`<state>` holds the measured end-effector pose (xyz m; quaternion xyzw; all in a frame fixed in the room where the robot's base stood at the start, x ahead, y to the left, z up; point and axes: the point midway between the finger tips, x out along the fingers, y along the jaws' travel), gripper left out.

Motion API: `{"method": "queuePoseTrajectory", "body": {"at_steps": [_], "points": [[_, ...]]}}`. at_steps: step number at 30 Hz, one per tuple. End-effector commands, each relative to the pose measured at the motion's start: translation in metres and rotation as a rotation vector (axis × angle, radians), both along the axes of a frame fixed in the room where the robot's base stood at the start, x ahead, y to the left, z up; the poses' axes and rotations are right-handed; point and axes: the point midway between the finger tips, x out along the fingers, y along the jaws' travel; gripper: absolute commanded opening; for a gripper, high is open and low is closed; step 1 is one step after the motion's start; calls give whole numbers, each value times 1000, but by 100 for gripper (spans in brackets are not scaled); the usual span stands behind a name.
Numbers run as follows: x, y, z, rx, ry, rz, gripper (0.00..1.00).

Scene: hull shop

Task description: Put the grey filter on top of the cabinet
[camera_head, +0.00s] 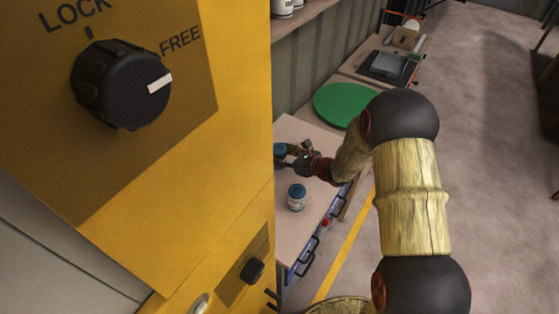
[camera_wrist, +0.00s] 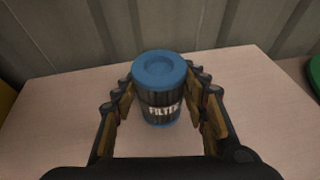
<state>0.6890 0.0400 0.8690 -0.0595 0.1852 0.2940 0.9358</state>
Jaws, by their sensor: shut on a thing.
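The filter (camera_wrist: 160,88) is a dark grey ribbed can with blue ends and a "FILTER" label, upright between my fingers in the wrist view. My gripper (camera_wrist: 161,105) is shut on it, with one finger against each side. In the head view, my gripper (camera_head: 298,158) is over the pale worktop at the yellow panel's edge, and only part of the blue-ended filter (camera_head: 280,151) shows there. The pale top (camera_head: 330,139) belongs to a drawer cabinet with dark handles. I cannot tell whether the filter touches that top.
A large yellow panel (camera_head: 237,120) with a LOCK/FREE knob (camera_head: 121,85) blocks the left. A green disc (camera_head: 343,104) lies beyond. A corrugated wall backs the top, which is clear around the filter.

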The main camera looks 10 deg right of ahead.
Motion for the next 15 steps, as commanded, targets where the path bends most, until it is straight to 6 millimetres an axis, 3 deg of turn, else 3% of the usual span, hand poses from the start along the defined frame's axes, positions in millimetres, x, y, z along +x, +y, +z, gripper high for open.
{"method": "queuePoseTrajectory", "body": {"at_steps": [1, 4, 15], "points": [[-2, 0, -15, 2, 5, -1, 16], [-1, 0, -25, 2, 2, -1, 16], [-1, 0, -27, 1, 2, -1, 16]]}}
